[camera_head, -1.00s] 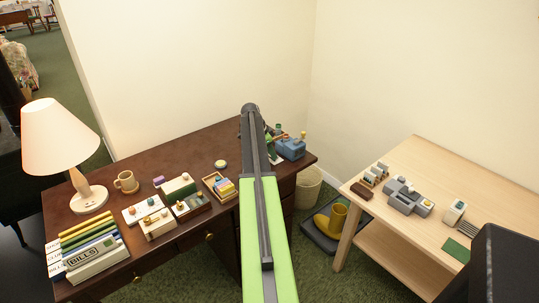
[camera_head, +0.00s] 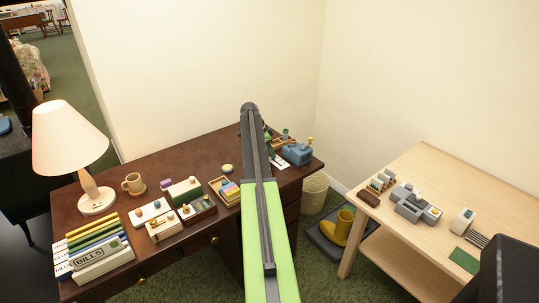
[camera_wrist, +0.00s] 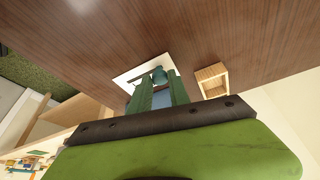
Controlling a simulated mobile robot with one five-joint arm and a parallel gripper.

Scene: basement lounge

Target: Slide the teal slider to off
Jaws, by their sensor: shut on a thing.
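In the wrist view the teal slider (camera_wrist: 159,74) is a small rounded teal piece over a white plate (camera_wrist: 128,77) on the dark wooden desk (camera_wrist: 110,45). My gripper (camera_wrist: 158,82) has its two green fingers closed in on the teal piece from both sides. Part of the plate and the slider's track is hidden by the fingers, so the slider's exact position cannot be told. In the head view my arm covers the gripper and most of this spot.
A small open wooden box (camera_wrist: 211,79) lies right beside the fingers in the wrist view. A blue box (camera_head: 297,154) stands at the desk's right end. A pale table (camera_head: 400,240) stands at right.

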